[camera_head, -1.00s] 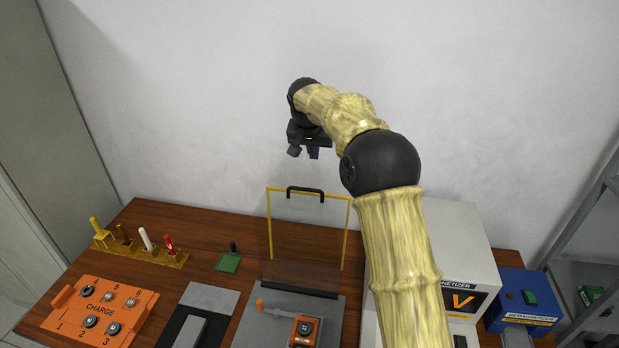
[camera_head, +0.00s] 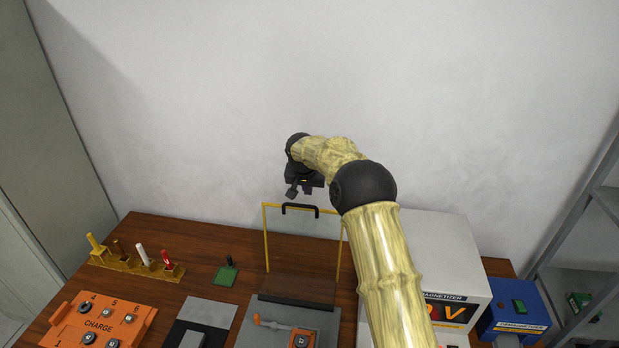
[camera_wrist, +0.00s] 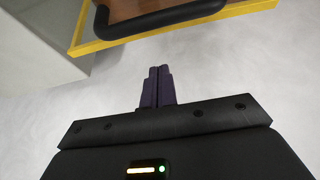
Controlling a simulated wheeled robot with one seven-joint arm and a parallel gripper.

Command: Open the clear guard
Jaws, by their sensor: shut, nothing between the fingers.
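The clear guard (camera_head: 302,228) stands upright behind the grey fixture, with a yellow frame and a black handle (camera_head: 300,208) along its top edge. The handle also shows in the wrist view (camera_wrist: 160,20), in front of the yellow top bar (camera_wrist: 118,40). My gripper (camera_head: 306,190) is just above the top of the guard, near the handle, in the head view. In the wrist view, my gripper's dark purple fingers (camera_wrist: 157,72) are together and empty, apart from the handle. The grey fixture (camera_head: 275,313) at the guard's foot carries an orange lever (camera_head: 257,319) and an orange block (camera_head: 302,338).
An orange charge tray (camera_head: 100,318) with several round parts is at the front left. A yellow rack (camera_head: 135,265) of tools and a green block (camera_head: 225,277) stand behind it. A white magnetizer (camera_head: 440,255) and a blue demagnetizer (camera_head: 513,322) are at the right.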

